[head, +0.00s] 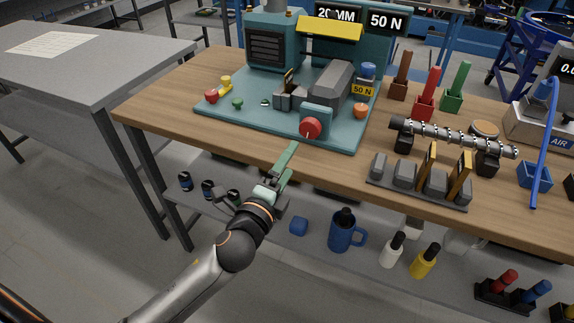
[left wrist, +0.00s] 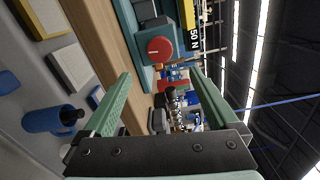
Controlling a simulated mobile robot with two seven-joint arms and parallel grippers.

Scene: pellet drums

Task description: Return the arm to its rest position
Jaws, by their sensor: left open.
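My left gripper (head: 287,165) is in front of the workbench's front edge, below and to the left of the red knob (head: 311,128) of the teal machine (head: 230,112). Its two green fingers are apart with nothing between them. My left arm reaches up to it from the bottom of the head view. In the left wrist view the open fingers (left wrist: 162,80) point toward the bench, and the red knob (left wrist: 159,48) shows beyond and between them, apart from both. My right gripper is not in view.
The wooden bench (head: 185,88) carries a fixture with grey blocks (head: 405,178), a banded shaft (head: 450,135) and red and green holders. Below, a shelf holds a blue mug (head: 342,232), a blue cube (head: 298,227) and bottles.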

